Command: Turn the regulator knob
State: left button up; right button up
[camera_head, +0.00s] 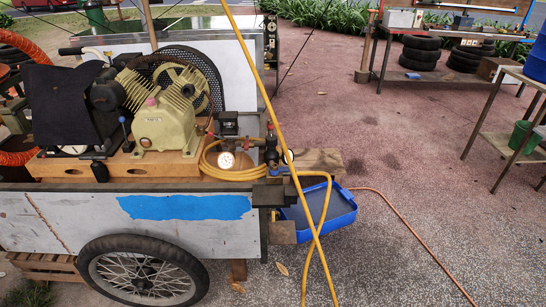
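The compressor cart (80,220) stands at the left with a cream compressor (165,125) on its wooden deck. A small dark regulator assembly (271,150) stands upright at the cart's right end, with a bit of red near its top. It is too small to tell exactly which part is the knob or how it is turned. A round white-faced gauge (226,160) sits left of it, and a second small gauge (289,156) sits at its right. Neither of my grippers shows in the head view.
A yellow hose (235,175) coils beside the regulator, and yellow lines cross in front of the cart's right end. A blue tray (325,212) is beside that end. Workbenches (450,32) stand at the back right. The paving at centre right is mostly clear, apart from a thin orange hose (410,237).

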aim_at(271, 141)
jog(key=z, duration=0.25)
jog(key=k, duration=0.35)
jog(key=u, duration=1.25)
jog(key=i, duration=0.85)
jog(key=z, duration=0.05)
